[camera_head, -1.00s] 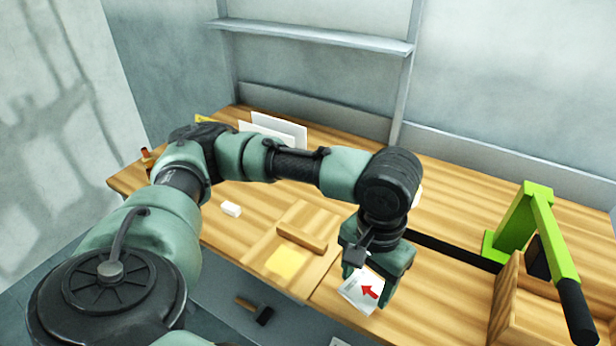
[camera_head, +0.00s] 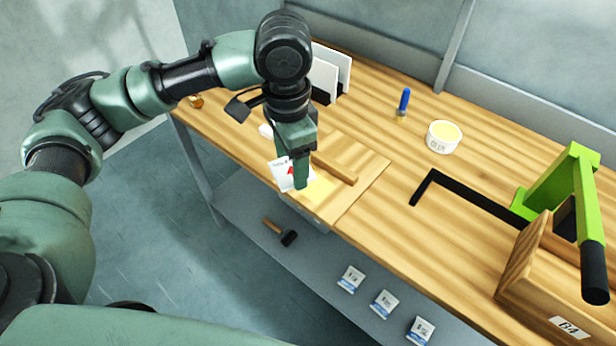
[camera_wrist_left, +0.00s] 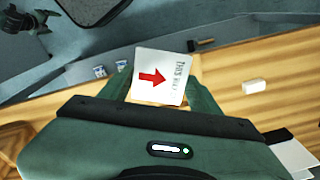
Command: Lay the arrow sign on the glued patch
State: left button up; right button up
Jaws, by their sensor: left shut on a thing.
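The arrow sign (camera_head: 283,173) is a white card with a red arrow and dark lettering. My left gripper (camera_head: 301,182) is shut on it in the head view, just above the left end of the glued patch. The card also shows between the fingers in the left wrist view (camera_wrist_left: 160,77). The glued patch (camera_head: 320,190) is a pale yellow square on a wooden board at the table's front edge. It is partly hidden by the gripper and the card. I cannot tell whether the sign touches the board. My right gripper is not in view.
A wooden strip (camera_head: 331,165) lies behind the patch. A glue tub (camera_head: 444,137) and a blue-handled brush (camera_head: 403,104) stand farther back. A green lever press (camera_head: 560,185) and a wooden box (camera_head: 540,275) are at the right. A hammer (camera_head: 281,231) lies on the lower shelf.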

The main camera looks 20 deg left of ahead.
aim_at(316, 188)
pick_arm(q)
jog(key=w+d+r+m+p, duration=0.25)
jog(key=w+r+m, duration=0.5)
jog(key=m, duration=0.55)
jog(key=f, duration=0.6)
jog(key=f+p, duration=0.1)
jog(key=f, duration=1.2)
jog(key=shift+s+d+f, duration=0.15)
jog(key=shift+s, duration=0.25)
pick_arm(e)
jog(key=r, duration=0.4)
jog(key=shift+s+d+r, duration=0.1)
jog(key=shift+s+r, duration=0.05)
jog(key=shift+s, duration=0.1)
pick_arm(q)
jog(key=shift+f, duration=0.1)
jog(key=o, duration=1.1)
jog(key=shift+c, duration=0.2)
notch_tip(316, 188, up, 12)
jog(key=b, duration=0.2)
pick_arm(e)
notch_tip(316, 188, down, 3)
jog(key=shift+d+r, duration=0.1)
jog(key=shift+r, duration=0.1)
